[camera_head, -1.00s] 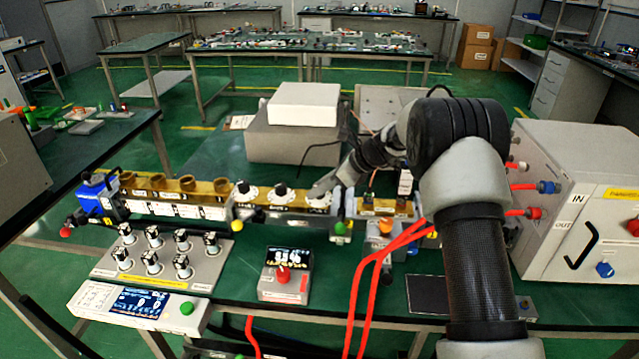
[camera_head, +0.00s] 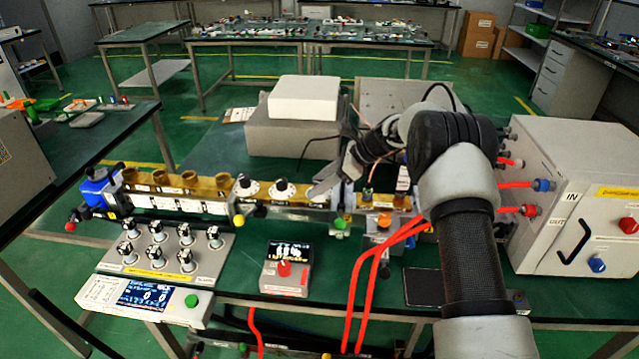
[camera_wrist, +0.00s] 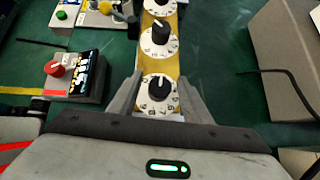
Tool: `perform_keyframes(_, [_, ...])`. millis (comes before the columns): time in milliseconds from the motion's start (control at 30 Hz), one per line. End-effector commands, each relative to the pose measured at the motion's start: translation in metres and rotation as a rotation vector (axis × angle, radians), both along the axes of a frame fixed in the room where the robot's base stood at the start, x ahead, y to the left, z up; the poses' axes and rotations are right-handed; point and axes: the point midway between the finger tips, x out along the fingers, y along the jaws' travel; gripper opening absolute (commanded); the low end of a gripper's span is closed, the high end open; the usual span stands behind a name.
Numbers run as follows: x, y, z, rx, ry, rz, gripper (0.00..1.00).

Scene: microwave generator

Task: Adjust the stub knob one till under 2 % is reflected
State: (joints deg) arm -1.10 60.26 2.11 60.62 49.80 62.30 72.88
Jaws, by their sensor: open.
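Several white numbered dials with black stub knobs sit in a row on the brass waveguide. In the head view two dials show clearly, the left one (camera_head: 246,187) and the middle one (camera_head: 283,189).
A grey panel of several black knobs (camera_head: 165,247) and a controller with a blue screen (camera_head: 145,298) stand at the front left. A grey box with a white top (camera_head: 300,115) is behind the waveguide. The large generator cabinet (camera_head: 575,200) stands right, with red cables.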

Motion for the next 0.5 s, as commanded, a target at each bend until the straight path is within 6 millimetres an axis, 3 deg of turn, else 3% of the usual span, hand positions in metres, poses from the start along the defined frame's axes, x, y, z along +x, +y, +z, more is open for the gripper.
perform_keyframes(167, [0.000, -0.009, 0.009, 0.000, -0.001, -0.001, 0.44])
perform_keyframes(500, [-0.006, -0.064, 0.065, 0.000, -0.004, -0.004, 0.44])
